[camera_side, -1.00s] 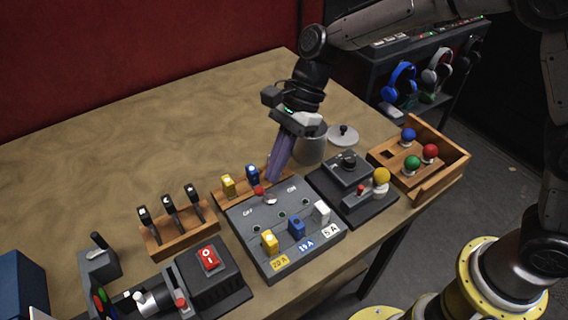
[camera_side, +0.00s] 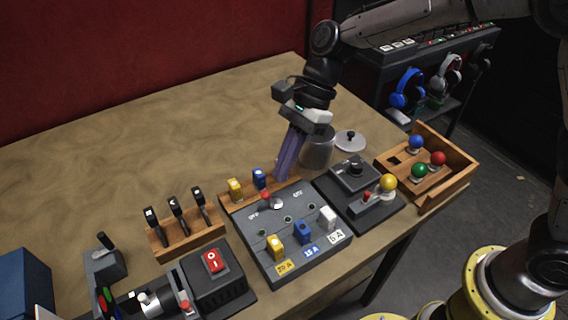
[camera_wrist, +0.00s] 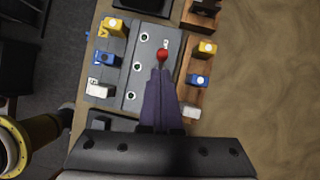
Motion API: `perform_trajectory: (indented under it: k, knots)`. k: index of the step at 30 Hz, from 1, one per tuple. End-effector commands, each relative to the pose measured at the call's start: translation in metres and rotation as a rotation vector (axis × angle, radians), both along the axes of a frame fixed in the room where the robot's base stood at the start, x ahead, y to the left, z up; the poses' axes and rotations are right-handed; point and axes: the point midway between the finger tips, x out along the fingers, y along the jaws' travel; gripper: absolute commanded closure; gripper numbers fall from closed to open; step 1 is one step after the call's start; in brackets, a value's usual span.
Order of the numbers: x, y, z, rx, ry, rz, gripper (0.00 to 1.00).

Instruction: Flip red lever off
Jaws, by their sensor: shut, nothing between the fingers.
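The red lever (camera_side: 266,195) has a red ball knob and a silver base, at the far edge of a grey panel (camera_side: 262,256) marked OFF on the left and ON on the right. Its knob leans left of the base, toward the OFF side. My gripper (camera_side: 283,179) points down with purple fingers pressed together, empty, just right of and behind the knob. In the wrist view, the fingertips (camera_wrist: 161,72) lie right below the red knob (camera_wrist: 162,54) and overlap the lever's lower part. I cannot tell whether they touch it.
Yellow, blue and white plugs stand on the panel's near side. A wooden holder (camera_side: 222,201) with more plugs lies behind the panel. A black box with a yellow-ball lever (camera_side: 388,183) is to the right, and a red rocker switch (camera_side: 212,260) to the left. A grey pot (camera_side: 318,152) stands behind.

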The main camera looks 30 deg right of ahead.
Motion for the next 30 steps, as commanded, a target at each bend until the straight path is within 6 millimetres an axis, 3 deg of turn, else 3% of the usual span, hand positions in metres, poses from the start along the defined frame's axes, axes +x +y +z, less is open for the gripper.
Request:
perform_trajectory:
  k: [5, 18, 30]
  knots:
    - [0.003, -0.003, 0.015, 0.002, -0.004, -0.001, 1.0]
    - [0.01, -0.02, 0.086, 0.0, -0.003, -0.001, 1.0]
    - [0.011, -0.023, 0.097, 0.0, -0.001, 0.0, 1.0]
